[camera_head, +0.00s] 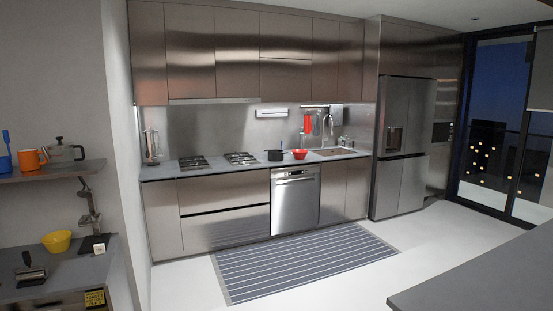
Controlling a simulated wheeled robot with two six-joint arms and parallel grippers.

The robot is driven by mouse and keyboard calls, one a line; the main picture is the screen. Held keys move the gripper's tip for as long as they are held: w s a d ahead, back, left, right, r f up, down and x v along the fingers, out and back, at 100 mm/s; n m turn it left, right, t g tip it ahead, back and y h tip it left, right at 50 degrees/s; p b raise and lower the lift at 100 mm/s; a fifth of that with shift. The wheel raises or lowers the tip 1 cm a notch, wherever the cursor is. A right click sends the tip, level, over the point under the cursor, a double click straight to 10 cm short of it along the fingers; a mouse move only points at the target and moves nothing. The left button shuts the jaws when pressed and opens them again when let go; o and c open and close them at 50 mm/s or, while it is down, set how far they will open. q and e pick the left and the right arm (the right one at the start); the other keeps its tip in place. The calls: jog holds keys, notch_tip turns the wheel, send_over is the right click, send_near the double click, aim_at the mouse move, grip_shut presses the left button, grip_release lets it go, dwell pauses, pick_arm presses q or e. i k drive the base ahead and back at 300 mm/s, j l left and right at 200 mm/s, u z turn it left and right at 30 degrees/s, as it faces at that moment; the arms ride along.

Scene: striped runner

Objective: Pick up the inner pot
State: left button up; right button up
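A small dark pot (275,155) stands on the far grey counter, between the gas hob and the sink. It looks like a pot with a handle at its right, but it is too small to tell if it is the inner pot. A red bowl (300,154) stands close to its right. Neither of my grippers is in view.
A striped runner (305,262) lies on the open floor before the counter and dishwasher (295,200). A shelf (50,171) at left holds an orange mug and a kettle; a yellow bowl (57,242) stands below. A grey countertop (490,280) fills the lower right.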

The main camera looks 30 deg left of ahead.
aim_at(274, 154)
jog(key=i+j+u, duration=0.35)
jog(key=i, duration=0.15)
jog(key=i+j+u, duration=0.3)
jog(key=i, duration=0.65)
jog(key=i+l+u, duration=0.1)
jog(key=i+u, duration=0.15)
jog(key=i, duration=2.7)
jog(key=i+z, duration=0.1)
jog(key=i, duration=0.4)
jog(key=i+j+z, duration=0.1)
jog(key=i, duration=0.35)
jog(key=i+j+z, duration=0.1)
jog(key=i, duration=0.4)
jog(key=i+j+z, duration=0.1)
jog(key=i, duration=0.4)
